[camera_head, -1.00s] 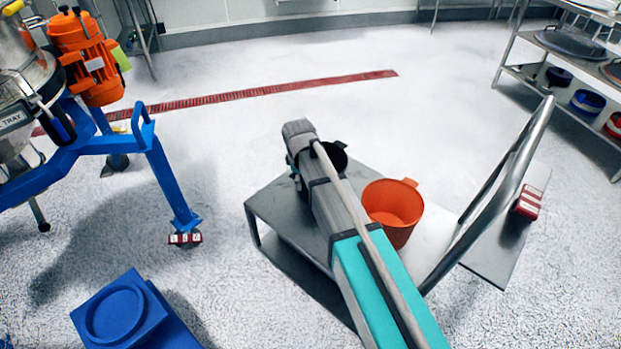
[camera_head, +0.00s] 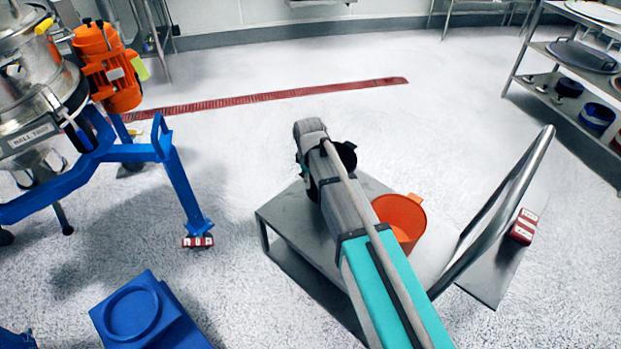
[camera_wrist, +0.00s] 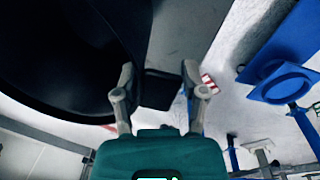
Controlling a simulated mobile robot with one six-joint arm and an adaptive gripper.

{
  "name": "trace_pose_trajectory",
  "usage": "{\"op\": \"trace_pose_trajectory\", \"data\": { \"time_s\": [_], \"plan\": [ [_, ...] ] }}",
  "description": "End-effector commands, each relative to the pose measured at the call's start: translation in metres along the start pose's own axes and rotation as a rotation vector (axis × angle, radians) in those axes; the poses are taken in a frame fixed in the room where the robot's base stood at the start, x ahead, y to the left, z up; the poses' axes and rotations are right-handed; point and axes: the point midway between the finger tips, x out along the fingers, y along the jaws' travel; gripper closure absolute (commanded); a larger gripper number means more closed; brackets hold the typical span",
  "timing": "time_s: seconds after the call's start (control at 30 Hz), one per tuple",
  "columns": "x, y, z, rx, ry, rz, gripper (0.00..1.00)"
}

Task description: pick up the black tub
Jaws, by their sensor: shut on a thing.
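The black tub (camera_head: 346,154) shows in the head view beside the end of my arm, at the far end of the grey cart. My arm covers much of it. In the wrist view the tub (camera_wrist: 55,60) fills the upper left as a large dark round opening. My gripper (camera_wrist: 160,92) is at the tub's rim, with a dark tab of the tub between its two fingers, and is shut on it. My gripper is mostly hidden in the head view. Any gap between tub and cart is hidden.
The cart (camera_head: 290,220) holds an orange tub (camera_head: 401,218) beside my arm, and its metal handle (camera_head: 500,210) rises at the right. A blue machine frame (camera_head: 180,185) stands left, with a blue block (camera_head: 150,315) in front. Open floor lies between the frame and the cart.

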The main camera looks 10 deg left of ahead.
Motion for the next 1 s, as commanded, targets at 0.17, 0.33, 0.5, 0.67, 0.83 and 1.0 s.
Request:
{"op": "trace_pose_trajectory", "data": {
  "time_s": [0.17,0.33,0.5,0.67,0.83,1.0],
  "plan": [
    [-0.021,0.002,0.000,0.000,0.000,0.001,1.00],
    [-0.029,0.002,0.000,0.000,0.000,0.001,1.00],
    [-0.033,0.003,0.000,0.000,0.000,0.001,1.00],
    [-0.034,0.003,0.000,0.000,0.000,0.001,1.00],
    [-0.033,0.003,0.000,0.000,0.000,0.001,1.00],
    [-0.033,0.003,0.000,0.000,0.000,0.001,1.00]
  ]
}}
